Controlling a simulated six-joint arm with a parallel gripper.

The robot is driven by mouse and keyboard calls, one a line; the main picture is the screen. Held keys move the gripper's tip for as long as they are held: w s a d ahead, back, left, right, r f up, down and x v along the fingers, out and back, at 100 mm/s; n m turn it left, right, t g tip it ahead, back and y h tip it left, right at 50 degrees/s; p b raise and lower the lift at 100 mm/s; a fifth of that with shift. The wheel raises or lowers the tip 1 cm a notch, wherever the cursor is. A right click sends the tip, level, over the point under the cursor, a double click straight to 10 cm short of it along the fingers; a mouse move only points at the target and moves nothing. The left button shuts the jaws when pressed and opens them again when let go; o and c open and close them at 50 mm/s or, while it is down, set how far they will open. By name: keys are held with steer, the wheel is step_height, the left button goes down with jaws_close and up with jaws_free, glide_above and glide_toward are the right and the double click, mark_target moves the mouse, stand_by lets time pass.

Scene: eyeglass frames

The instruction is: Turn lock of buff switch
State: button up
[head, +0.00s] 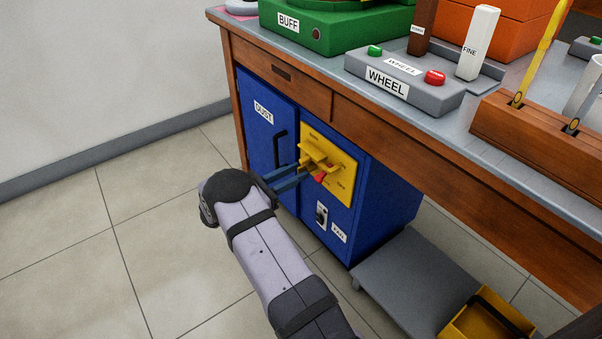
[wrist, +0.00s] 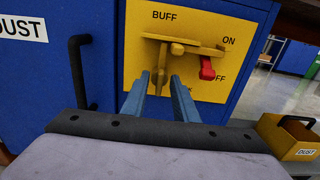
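The buff switch is a yellow panel (wrist: 137,45) on the blue cabinet, labelled BUFF, ON and OFF; it also shows in the head view (head: 345,180). Its lock is a yellow crossbar (wrist: 205,50) with a round knob (wrist: 177,48), lying nearly level across the panel. A red lever (wrist: 207,69) hangs below the bar's right part, towards OFF. My gripper (wrist: 160,78) has its two blue fingers apart, just below and in front of the bar. A narrow yellow part lies between the fingertips in the picture; I cannot tell whether they touch it.
The DUST door (head: 265,120) with its black handle (wrist: 81,72) is left of the panel. A FAN switch (head: 322,215) sits below it. The bench top (head: 335,65) overhangs the cabinet. A grey platform (head: 415,285) and a yellow bin (head: 485,318) stand at lower right.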

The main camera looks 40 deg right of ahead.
steer(key=shift+d+b, duration=0.3)
steer(key=shift+d, duration=0.95)
steer(key=shift+c, duration=0.4)
jaws_close()
